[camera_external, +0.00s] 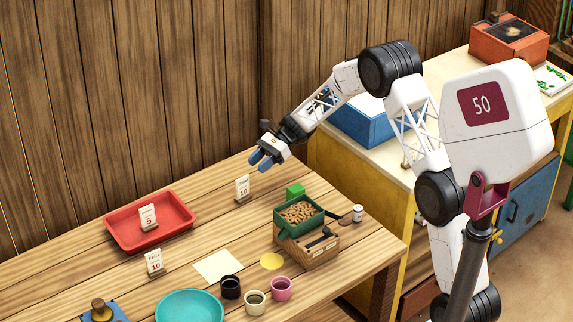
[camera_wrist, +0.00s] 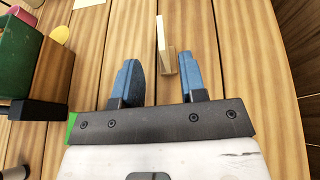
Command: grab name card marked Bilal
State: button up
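Three white name cards on small wooden stands show in the external view. One card (camera_external: 242,187) stands near the table's back edge. Another card (camera_external: 148,216) stands in the red tray (camera_external: 178,234). A third card (camera_external: 154,262) stands in front of the tray. Their names are too small to read surely, so I cannot tell which says Bilal. My gripper (camera_external: 261,162) is above and slightly right of the back card. In the wrist view my gripper (camera_wrist: 159,72) is open and empty. A card on its stand (camera_wrist: 164,50) shows nearly edge-on just beyond and between the blue fingertips.
A balance-like wooden box with a green pan of nuts (camera_external: 300,213) stands at right, with a green block (camera_external: 295,191) behind it. Several cups, a teal bowl (camera_external: 190,306) and a paper sheet (camera_external: 218,265) lie toward the front. The wooden wall is behind.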

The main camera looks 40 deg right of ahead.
aim_at(242, 178)
jog(key=shift+x, duration=1.25)
jog(key=shift+a, duration=0.1)
jog(key=shift+x, duration=2.5)
jog(key=shift+w, duration=0.1)
jog(key=shift+c, duration=0.3)
grip_shut()
